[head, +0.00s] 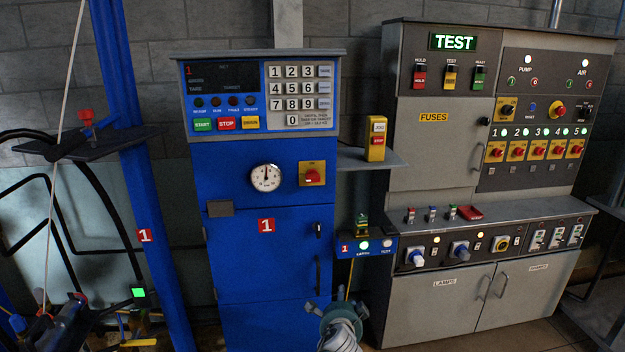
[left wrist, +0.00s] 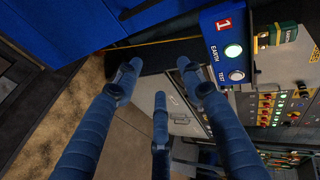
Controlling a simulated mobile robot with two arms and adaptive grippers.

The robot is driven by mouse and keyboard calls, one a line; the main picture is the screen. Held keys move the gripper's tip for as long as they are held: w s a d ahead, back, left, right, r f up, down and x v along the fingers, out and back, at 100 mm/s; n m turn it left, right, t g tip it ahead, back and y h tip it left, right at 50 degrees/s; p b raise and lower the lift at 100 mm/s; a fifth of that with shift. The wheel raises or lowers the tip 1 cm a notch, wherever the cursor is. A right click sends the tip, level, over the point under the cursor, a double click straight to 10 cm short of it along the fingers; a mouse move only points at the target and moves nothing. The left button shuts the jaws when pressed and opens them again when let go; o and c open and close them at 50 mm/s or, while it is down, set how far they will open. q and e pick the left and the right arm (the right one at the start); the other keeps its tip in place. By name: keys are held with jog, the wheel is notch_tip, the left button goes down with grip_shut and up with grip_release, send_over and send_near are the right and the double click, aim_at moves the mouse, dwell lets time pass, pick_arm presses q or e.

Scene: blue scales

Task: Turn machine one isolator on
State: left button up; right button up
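Machine one is a tall blue cabinet (head: 265,270) with a red "1" plate, left of centre in the head view. A red rotary knob on a yellow plate (head: 312,174), which looks like its isolator, sits on the upper right of its front. I cannot read its label or tell its setting. My left gripper (head: 329,307) is low at the cabinet's right edge, well below the knob and touching nothing I can see. In the left wrist view its three fingers (left wrist: 157,78) are spread and empty. My right gripper is not in view.
A small blue "Earth/Test" box (head: 367,247) with lit lamps is just above my left gripper; it also shows in the left wrist view (left wrist: 228,50). A yellow button box (head: 376,140) stands on a shelf. A large grey test cabinet (head: 440,310) fills the right.

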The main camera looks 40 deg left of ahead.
pick_arm(q)
jog(key=w+a+r+t+y, duration=0.1)
jog(key=a+r+y, duration=0.15)
jog(key=r, duration=0.65)
jog(key=w+a+r+y, duration=0.1)
jog(key=a+r, duration=0.2)
jog(key=r, duration=0.6)
jog(key=n+y, duration=0.2)
jog(key=y, duration=0.1)
send_near(312, 181)
jog(key=p+x, duration=0.2)
jog(key=x, duration=0.9)
jog(key=shift+w+f, duration=0.2)
jog(key=shift+w, duration=0.05)
grip_shut()
